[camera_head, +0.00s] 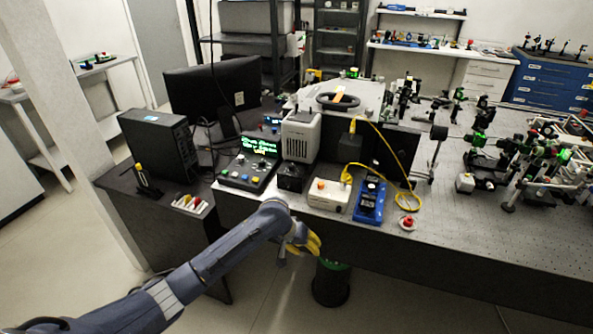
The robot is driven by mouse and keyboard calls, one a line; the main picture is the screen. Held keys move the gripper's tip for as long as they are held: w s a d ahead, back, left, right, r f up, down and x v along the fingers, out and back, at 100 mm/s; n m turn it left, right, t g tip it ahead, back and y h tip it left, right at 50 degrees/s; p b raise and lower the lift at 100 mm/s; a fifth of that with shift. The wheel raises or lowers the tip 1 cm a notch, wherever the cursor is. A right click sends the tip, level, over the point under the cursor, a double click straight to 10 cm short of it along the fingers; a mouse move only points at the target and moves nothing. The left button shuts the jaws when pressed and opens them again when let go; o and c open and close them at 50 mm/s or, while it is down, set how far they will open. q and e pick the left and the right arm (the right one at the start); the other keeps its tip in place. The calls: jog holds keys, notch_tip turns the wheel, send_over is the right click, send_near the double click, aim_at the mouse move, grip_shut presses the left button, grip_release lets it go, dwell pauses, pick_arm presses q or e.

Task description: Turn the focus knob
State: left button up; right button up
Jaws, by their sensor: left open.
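A black control box (249,171) with a lit green display and coloured buttons sits near the front left edge of the bench. To its right are a small black box (291,177), a white box (328,195) with an orange top piece, and a blue unit (370,201) with black parts on it. Which part is the focus knob is too small to tell. My left gripper (304,242), with yellow fingers, is open and empty. In the picture it is just below the white box, in front of the bench edge and apart from these devices. My right gripper is not in view.
A red button (407,222) sits near the bench's front edge. A yellow cable (402,170) loops behind the blue unit. A grey-white instrument (300,136) stands behind the small boxes. Optics crowd the right; the perforated bench top (450,235) is bare at front right. A dark bin (331,284) stands below.

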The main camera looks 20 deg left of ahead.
pick_arm(q)
notch_tip(320, 180, up, 14)
jog(key=d+m, duration=0.1)
jog(key=d, duration=0.1)
jog(key=m+y, duration=0.2)
send_near(291, 165)
jog(key=s+d+f, duration=0.5)
jog(key=d, duration=0.1)
jog(key=w+a+r, duration=0.2)
jog(key=a+r, duration=0.4)
jog(key=r, duration=0.6)
jog(key=shift+m+y, duration=0.3)
jog(key=shift+m, duration=0.1)
jog(key=x, duration=1.7)
jog(key=shift+w+a+f, duration=0.15)
jog(key=shift+w, duration=0.15)
jog(key=shift+t, duration=0.3)
grip_shut()
jog(key=shift+f, duration=0.1)
